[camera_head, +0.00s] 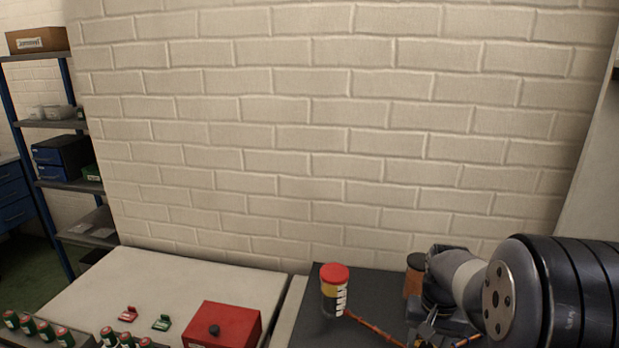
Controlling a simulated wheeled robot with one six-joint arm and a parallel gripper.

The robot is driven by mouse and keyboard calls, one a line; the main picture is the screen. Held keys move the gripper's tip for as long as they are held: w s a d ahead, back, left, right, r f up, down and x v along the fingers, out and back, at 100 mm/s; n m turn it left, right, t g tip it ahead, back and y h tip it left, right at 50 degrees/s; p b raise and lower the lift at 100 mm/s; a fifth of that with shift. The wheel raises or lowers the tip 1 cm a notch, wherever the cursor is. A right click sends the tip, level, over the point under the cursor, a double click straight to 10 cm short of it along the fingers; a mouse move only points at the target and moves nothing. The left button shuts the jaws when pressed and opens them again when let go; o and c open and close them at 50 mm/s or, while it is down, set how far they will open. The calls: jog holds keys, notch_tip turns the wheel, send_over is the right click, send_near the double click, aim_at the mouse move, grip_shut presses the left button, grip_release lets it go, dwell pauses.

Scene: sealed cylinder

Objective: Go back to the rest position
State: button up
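My gripper (428,328) is at the lower right, at the end of my arm, low over the dark mat (308,318). Its fingertips are small and partly cut off by the bottom edge, so I cannot tell whether it is open or shut. A clear cylinder with a red cap, a yellow band and a black-and-white label (335,291) stands upright on the mat, left of the gripper and apart from it. An orange-brown jar with a dark lid (413,276) stands behind the gripper, partly hidden by my arm.
A thin orange rod (372,328) lies between cylinder and gripper. A red box with a black knob (224,326) sits on the pale table (150,280), with red (128,314) and green (162,323) pieces. Several green-and-red capped vials (46,331) stand front left. A brick wall closes the back.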

jog(key=n, duration=0.6)
jog(key=shift+r+n, duration=0.35)
jog(key=shift+n, duration=0.15)
notch_tip(320, 180, up, 10)
jog(key=shift+b, duration=0.35)
jog(key=shift+s+r, duration=0.1)
